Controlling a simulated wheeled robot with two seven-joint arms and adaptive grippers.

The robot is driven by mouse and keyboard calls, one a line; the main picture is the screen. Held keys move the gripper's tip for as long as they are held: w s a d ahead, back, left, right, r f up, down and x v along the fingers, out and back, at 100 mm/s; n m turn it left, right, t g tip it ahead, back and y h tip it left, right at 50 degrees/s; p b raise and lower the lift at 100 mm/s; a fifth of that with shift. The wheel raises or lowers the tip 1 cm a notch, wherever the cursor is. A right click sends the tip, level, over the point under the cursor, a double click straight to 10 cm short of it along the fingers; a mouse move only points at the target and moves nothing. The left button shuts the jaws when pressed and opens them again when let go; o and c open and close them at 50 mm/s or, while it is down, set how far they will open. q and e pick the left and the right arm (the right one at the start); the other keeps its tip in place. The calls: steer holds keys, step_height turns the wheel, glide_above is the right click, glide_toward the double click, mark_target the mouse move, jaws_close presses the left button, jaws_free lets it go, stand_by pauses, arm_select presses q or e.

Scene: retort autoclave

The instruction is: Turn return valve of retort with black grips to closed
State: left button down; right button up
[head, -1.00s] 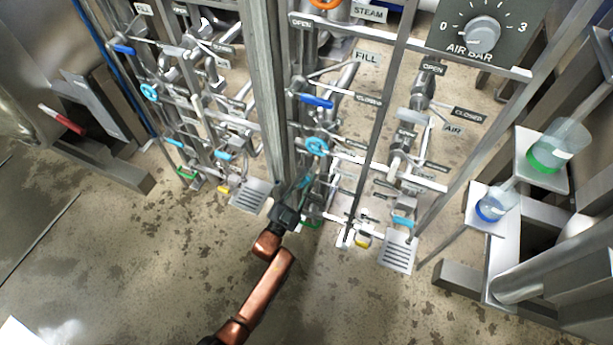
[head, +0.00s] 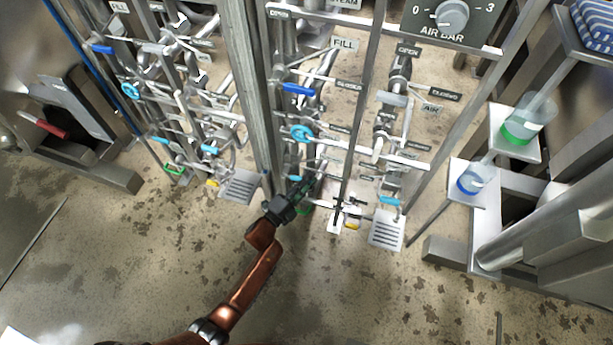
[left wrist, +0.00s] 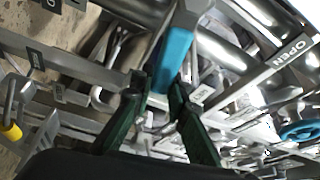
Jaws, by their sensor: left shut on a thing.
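My left gripper (head: 308,188) is low at the right-hand valve panel, its fingers reaching in among the pipes. In the left wrist view its two dark green fingers (left wrist: 158,108) are shut on a light blue lever handle (left wrist: 174,58), which stands up between them. In the head view the fingers and pipes largely hide this handle, and its OPEN or CLOSED label cannot be read. The black grips that mark the retort cannot be made out. My right gripper is not in view.
A blue handwheel (head: 301,133) and a dark blue lever (head: 298,89) sit above the gripper. A yellow-handled valve (head: 352,224) and a slotted plate (head: 388,230) are to its right. A steel post (head: 245,90) rises at its left. The floor in front is clear.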

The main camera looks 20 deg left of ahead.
arm_select(q)
steer(key=shift+s+d+f+m+g, duration=0.15)
steer(key=shift+f+m+g, duration=0.1)
steer(key=shift+f+m, duration=0.35)
steer(key=shift+w+d+f+m+g, duration=0.1)
steer(key=shift+f+m+g, duration=0.15)
steer(key=shift+f+m, duration=0.35)
steer(key=shift+f, duration=0.1)
steer(key=c, duration=1.8)
jaws_free()
steer(key=shift+c, duration=0.2)
steer(key=shift+a, duration=0.1)
steer(key=v, duration=1.2)
steer(key=shift+r, duration=0.25)
